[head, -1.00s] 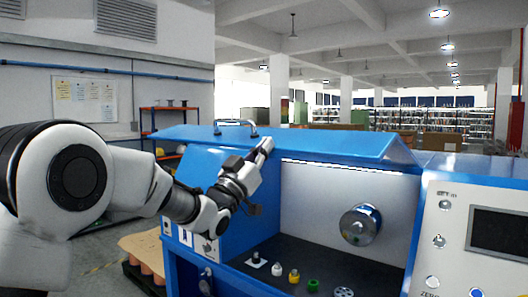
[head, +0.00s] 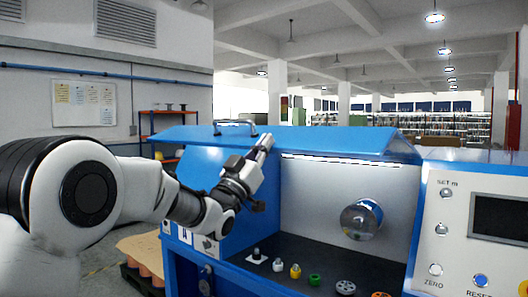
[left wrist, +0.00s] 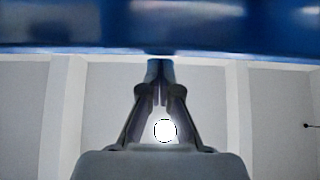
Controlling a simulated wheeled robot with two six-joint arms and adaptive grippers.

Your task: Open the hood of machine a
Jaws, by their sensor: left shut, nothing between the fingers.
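Machine A (head: 225,262) is a blue cabinet with an "A" label on its front. Its blue hood (head: 330,140) is raised over the work space, with a metal handle (head: 235,124) on top at the left. My left gripper (head: 267,141) points up at the hood's front edge, to the right of the handle. Its fingers are shut and empty. In the left wrist view, the closed fingertips (left wrist: 160,65) reach the blue hood edge (left wrist: 160,30); whether they touch it I cannot tell. My right gripper is not in view.
Inside the machine are a round metal chuck (head: 362,219) and a row of small parts, including a yellow one (head: 295,271) and a green one (head: 314,280). A control panel (head: 470,225) stands at the right. An orange shelf (head: 170,112) is behind at the left.

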